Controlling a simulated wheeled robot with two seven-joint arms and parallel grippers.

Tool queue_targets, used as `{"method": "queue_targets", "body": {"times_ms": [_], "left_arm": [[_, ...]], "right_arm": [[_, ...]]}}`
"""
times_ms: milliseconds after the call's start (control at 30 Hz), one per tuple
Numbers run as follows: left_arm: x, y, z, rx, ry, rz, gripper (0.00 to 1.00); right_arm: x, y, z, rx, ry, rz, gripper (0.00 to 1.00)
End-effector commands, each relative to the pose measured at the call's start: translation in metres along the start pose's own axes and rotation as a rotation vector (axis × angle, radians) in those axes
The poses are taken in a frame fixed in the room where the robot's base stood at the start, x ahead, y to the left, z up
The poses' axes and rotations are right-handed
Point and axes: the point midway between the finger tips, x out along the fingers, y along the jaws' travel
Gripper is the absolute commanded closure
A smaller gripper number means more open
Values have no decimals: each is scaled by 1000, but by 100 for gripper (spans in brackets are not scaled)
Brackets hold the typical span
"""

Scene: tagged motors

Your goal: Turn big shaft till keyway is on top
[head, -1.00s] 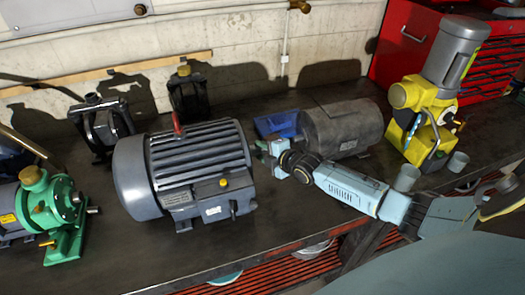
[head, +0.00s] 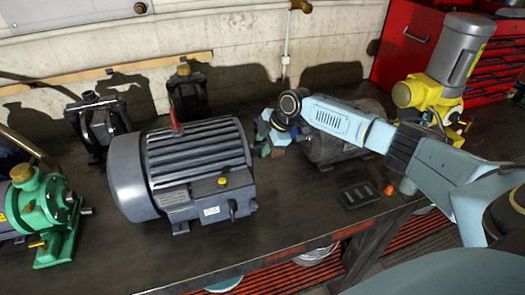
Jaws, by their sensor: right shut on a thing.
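The big finned dark-grey motor (head: 195,165) lies on the dark bench left of centre, with a red lifting eye on top and a yellow cap on its side box. Its shaft end faces right, toward my right gripper (head: 266,138). My right gripper is shut at that end, on what appears to be the big shaft. The fingers and wrist cover the shaft, so I cannot see the keyway or which way it faces. My left gripper is out of view.
A smaller grey motor (head: 330,150) stands behind my right forearm. A yellow machine (head: 425,95) is at the right, a green pump (head: 50,215) at the left. A black tray (head: 360,193) and an orange piece (head: 388,189) lie near the front edge.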

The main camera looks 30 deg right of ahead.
Motion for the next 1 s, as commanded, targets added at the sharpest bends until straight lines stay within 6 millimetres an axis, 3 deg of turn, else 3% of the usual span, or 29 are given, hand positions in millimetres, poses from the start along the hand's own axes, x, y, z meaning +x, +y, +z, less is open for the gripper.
{"method": "queue_targets", "body": {"times_ms": [300,900,933,1000], "left_arm": [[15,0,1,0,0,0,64],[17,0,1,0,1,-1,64],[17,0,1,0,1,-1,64],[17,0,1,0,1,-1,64]], "right_arm": [[2,3,0,57,-1,-134,88],[2,2,1,71,-3,-171,88],[2,2,1,71,-3,-171,63],[2,3,1,71,-3,-171,54]]}}
